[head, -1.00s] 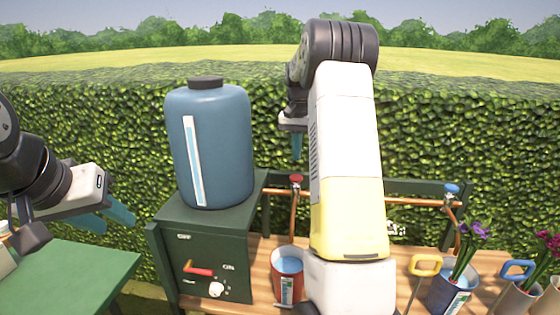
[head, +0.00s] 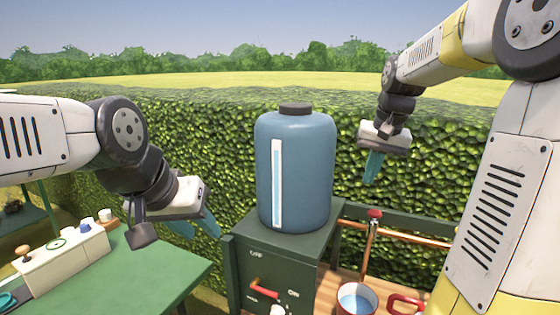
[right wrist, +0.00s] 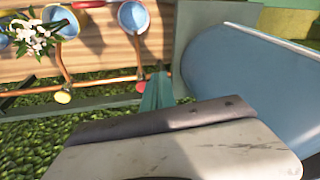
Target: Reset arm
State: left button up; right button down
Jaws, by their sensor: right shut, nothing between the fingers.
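My left gripper (head: 196,226) is at the left in the head view, above the green table's right part. Its two blue fingers are spread apart with nothing visible between them. My right gripper (head: 372,167) hangs in the air right of the blue water tank (head: 312,165), in front of the hedge, fingers pointing down. Its fingers are shut and empty. In the right wrist view its fingers (right wrist: 157,92) show together beside the tank (right wrist: 240,90).
The tank stands on a green cabinet (head: 257,268) with a red lever (head: 264,287). A green table (head: 130,270) is at the left.

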jog(key=s+a+n+t, duration=0.1)
jog(key=s+a, duration=0.1)
jog(key=s, duration=0.4)
jog(key=s+a+f+n+t, duration=0.1)
jog(key=s+a, duration=0.2)
jog(key=s, duration=0.4)
jog(key=s+a+n+t+y, duration=0.1)
jog(key=s+a, duration=0.2)
jog(key=s, duration=0.3)
jog(key=shift+s+a+f, duration=0.25)
jog(key=shift+s+f, duration=0.15)
